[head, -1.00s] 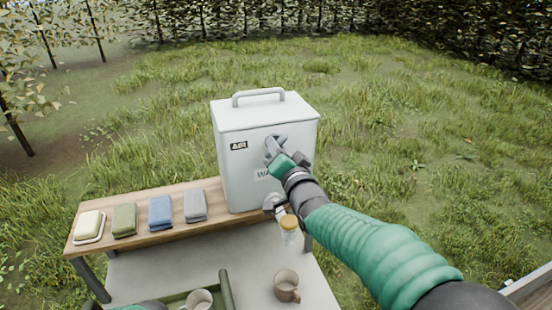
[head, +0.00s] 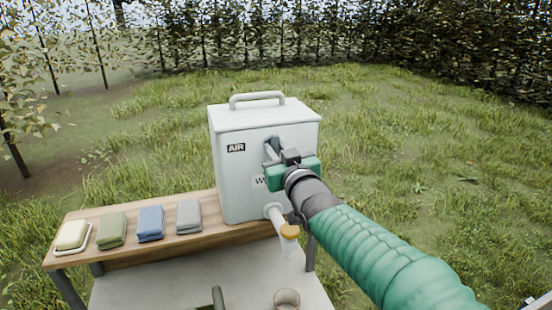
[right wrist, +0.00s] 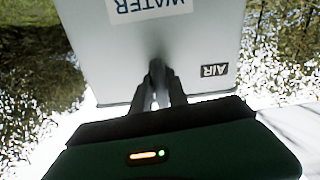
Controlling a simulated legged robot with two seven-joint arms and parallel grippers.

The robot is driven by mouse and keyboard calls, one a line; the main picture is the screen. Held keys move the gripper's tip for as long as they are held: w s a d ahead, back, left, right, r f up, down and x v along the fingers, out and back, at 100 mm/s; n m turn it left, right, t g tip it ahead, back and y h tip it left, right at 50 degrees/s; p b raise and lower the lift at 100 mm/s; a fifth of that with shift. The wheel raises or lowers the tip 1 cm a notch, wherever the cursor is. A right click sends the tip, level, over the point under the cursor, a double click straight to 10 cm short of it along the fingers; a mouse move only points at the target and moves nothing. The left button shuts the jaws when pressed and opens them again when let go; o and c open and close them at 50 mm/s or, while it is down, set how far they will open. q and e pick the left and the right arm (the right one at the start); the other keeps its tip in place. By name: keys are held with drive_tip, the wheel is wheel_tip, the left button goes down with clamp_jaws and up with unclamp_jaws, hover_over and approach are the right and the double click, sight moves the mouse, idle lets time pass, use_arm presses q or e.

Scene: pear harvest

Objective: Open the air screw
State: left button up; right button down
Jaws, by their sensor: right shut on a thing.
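The white water container (head: 236,180) stands on the wooden shelf, with an AIR label (head: 236,147) high on its front; the label also shows upside down in the right wrist view (right wrist: 214,71). My right gripper (head: 274,148) is at the upper front of the container, right of the AIR label. Its fingers (right wrist: 157,92) are shut on the air screw, which they mostly hide. A tap (head: 278,219) with a yellow-orange end sticks out low on the container's front. My left gripper does not show.
A soap on a dish (head: 72,236) and green (head: 112,229), blue (head: 151,222) and grey (head: 188,215) folded cloths lie on the wooden shelf (head: 200,241). A mug (head: 287,298) stands on the grey lower surface (head: 160,288). Grass lies behind.

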drive_tip(key=shift+f+n+b, duration=0.3)
drive_tip(key=shift+n, duration=0.3)
drive_tip(key=shift+r, duration=0.15)
drive_tip(key=c, duration=1.4)
unclamp_jaws()
drive_tip(key=shift+r, duration=0.15)
drive_tip(key=shift+o, duration=0.2)
